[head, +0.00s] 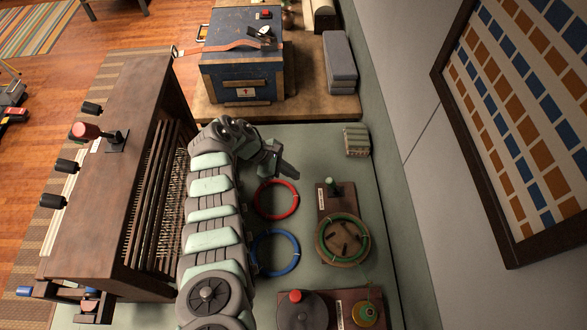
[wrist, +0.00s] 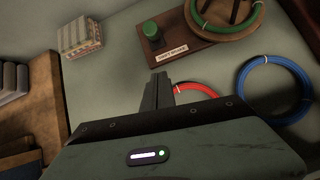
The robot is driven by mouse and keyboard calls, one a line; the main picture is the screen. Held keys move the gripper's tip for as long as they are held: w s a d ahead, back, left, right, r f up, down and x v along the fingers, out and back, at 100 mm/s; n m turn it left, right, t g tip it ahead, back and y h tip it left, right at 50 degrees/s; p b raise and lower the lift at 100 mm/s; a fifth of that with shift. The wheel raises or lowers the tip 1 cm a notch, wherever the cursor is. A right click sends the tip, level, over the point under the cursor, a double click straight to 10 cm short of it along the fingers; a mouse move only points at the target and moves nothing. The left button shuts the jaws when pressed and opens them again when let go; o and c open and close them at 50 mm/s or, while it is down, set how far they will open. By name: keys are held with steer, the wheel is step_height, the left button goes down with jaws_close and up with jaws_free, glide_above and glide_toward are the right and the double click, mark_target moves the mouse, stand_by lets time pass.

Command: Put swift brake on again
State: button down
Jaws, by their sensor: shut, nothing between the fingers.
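A green knob (head: 333,187) stands upright on a wooden board (head: 326,212) with a small white label; I take it for the swift brake. In the wrist view the green knob (wrist: 151,30) is beyond my fingertips, with the label in front of it. The swift (head: 343,240), a round wooden frame with green yarn around it, sits on the same board, and part of it shows at the top of the wrist view (wrist: 226,22). My gripper (head: 288,170) is shut and empty, left of the knob and apart from it. Its closed fingers (wrist: 157,91) show in the wrist view.
A red ring (head: 276,200) and a blue ring (head: 275,252) lie on the green table near my arm. A red-topped device (head: 299,311) and a green-yellow spool (head: 366,314) are at the front. A striped block (head: 356,141) sits behind. A wooden loom-like frame (head: 125,170) stands left.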

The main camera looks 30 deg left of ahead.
mark_target(333, 186)
steer(key=b+x, duration=0.1)
steer(key=x, duration=0.3)
steer(key=b+x, duration=0.2)
steer(key=x, duration=0.1)
steer(key=shift+w+d, duration=0.3)
steer(key=shift+d, duration=0.1)
steer(key=shift+w+d+r+p, duration=0.3)
steer(key=shift+w+d+p, duration=0.1)
steer(key=shift+d, duration=0.25)
steer(key=shift+w+d+r+p, duration=0.3)
steer(key=shift+d+r+p, duration=0.05)
steer(key=shift+d, duration=0.35)
steer(key=shift+r+p, duration=0.15)
steer(key=shift+p, duration=0.35)
